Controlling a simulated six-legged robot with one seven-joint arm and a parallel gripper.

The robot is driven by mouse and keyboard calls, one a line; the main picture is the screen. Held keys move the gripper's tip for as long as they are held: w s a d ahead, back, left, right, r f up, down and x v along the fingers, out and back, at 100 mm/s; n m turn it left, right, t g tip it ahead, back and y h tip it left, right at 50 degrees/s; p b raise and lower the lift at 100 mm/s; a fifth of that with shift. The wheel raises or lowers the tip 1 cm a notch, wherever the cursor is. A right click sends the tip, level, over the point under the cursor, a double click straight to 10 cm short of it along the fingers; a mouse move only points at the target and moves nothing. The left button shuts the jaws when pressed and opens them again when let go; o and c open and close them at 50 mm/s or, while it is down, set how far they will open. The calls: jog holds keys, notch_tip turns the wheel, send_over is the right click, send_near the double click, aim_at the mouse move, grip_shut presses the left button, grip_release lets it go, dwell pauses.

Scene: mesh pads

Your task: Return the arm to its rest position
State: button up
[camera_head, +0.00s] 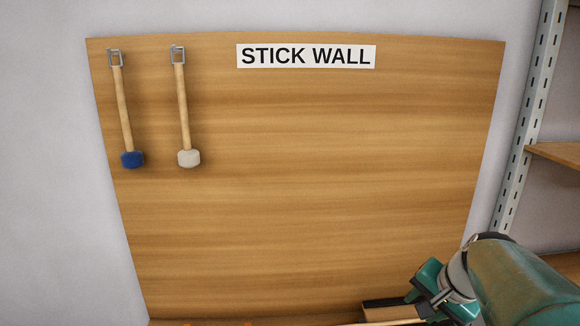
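My arm (515,280), green with a grey joint, reaches in from the lower right corner. My gripper (438,300) is low in the picture, in front of the lower right part of the wooden board (320,200). Its fingertips are small and partly hidden, so I cannot tell whether it is open or shut. A thin pale stick (398,322) shows just below it at the bottom edge. I cannot tell whether the gripper touches the stick.
Two mallets, one with a blue head (132,160) and one with a pale head (189,158), hang at the board's upper left. A STICK WALL sign (306,56) is at the top. A metal shelf post (525,110) stands right. A brown block (388,311) sits low.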

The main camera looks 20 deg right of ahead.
jog(key=s+a+n, duration=0.2)
jog(key=a+n, duration=0.4)
jog(key=a, duration=0.5)
jog(key=s+a+n, duration=0.3)
jog(key=a+n, duration=0.3)
jog(key=a, duration=0.6)
jog(key=shift+a+r, duration=0.15)
jog(key=shift+r, duration=0.15)
jog(key=shift+d, duration=0.25)
